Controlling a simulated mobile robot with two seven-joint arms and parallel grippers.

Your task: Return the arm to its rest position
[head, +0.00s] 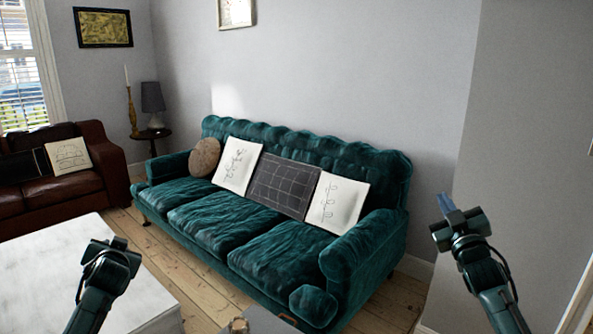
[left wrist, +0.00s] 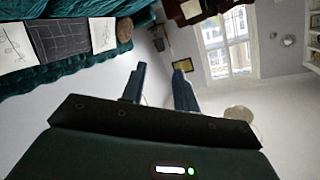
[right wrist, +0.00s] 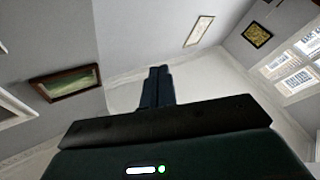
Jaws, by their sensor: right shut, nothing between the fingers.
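My right gripper (head: 447,203) is raised at the right of the head view, in front of the grey wall. In the right wrist view its two fingers (right wrist: 158,72) are pressed together with nothing between them. My left arm comes in from the lower left of the head view, and its hand (head: 110,265) is over the edge of the white table; the fingers are hard to make out there. In the left wrist view the left gripper's fingers (left wrist: 159,70) stand apart with an empty gap between them.
A green velvet sofa (head: 215,215) with several cushions stands ahead against the wall. A white table (head: 60,265) is at the lower left, and a brown leather sofa (head: 95,150) is behind it. A side table (head: 152,133) with a lamp (head: 152,97) stands in the corner.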

